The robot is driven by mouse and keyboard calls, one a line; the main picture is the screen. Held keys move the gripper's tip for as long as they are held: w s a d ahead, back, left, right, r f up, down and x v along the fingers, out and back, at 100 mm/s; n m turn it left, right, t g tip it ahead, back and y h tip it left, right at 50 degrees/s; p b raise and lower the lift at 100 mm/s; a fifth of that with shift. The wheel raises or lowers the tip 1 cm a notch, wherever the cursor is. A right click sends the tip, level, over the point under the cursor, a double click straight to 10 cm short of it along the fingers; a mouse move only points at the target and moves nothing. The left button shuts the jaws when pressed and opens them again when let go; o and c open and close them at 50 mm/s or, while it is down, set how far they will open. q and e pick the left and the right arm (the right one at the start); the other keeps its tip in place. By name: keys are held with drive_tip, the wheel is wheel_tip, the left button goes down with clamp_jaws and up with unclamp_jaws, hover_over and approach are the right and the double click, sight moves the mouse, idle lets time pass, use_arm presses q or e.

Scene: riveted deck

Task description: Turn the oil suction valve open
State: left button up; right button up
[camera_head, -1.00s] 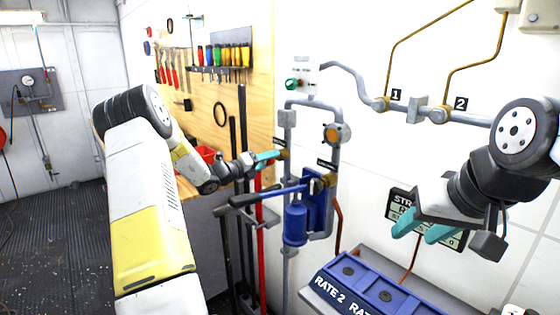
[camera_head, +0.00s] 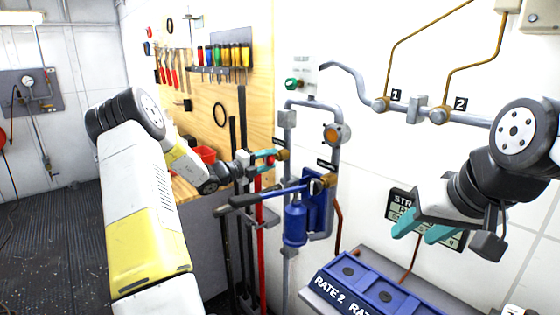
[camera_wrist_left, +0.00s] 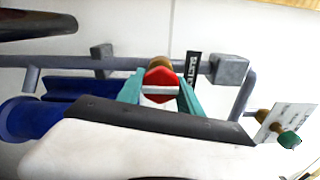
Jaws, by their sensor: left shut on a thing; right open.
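The suction valve has a red handle (camera_head: 270,160) on a brass body (camera_head: 283,155), set on the grey pipework on the wall. My left gripper (camera_head: 268,159) is shut on the red handle, with a teal finger on each side of it. In the left wrist view the red handle (camera_wrist_left: 161,79) sits between the fingers, in front of the brass body (camera_wrist_left: 159,62). A black label (camera_wrist_left: 192,68) is beside it, its text too small to read for sure. My right gripper (camera_head: 425,231) is open and empty at the right, in front of the wall.
A blue hand pump (camera_head: 296,222) with a long lever (camera_head: 270,196) is just below my left gripper. A green knob (camera_head: 291,84) is above. A blue panel box (camera_head: 365,285) stands at the lower front. A tool board (camera_head: 262,100) is behind at the left.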

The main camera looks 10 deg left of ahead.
use_arm(q)
drive_tip(key=shift+f, duration=0.1)
drive_tip(key=o, duration=1.4)
drive_tip(key=v, duration=0.8)
